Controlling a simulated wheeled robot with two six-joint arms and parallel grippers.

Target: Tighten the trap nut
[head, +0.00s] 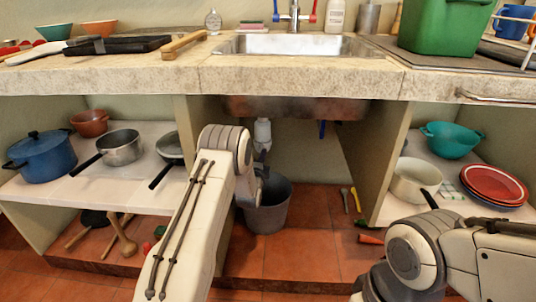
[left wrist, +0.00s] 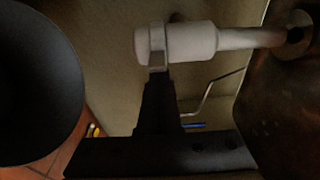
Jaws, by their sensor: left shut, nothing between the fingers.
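The white sink trap (head: 262,131) hangs under the sink basin. In the left wrist view the trap (left wrist: 190,42) lies sideways as a thick white cylinder with a thinner pipe on its right. A pale grey band, seemingly the trap nut (left wrist: 157,36), crosses the cylinder near its left end. My left gripper (left wrist: 159,70) is shut, with its fingertips right at this band. Whether they touch it I cannot tell. In the head view my left wrist hides much of the gripper below the trap. My right arm is at the lower right; its gripper is out of view.
A grey bucket (head: 268,208) stands on the red tile floor below the trap, close beside my left gripper. The basin underside (head: 300,107) is just above. Cabinet walls (head: 378,160) bound the opening. Small tools (head: 350,200) lie at the right.

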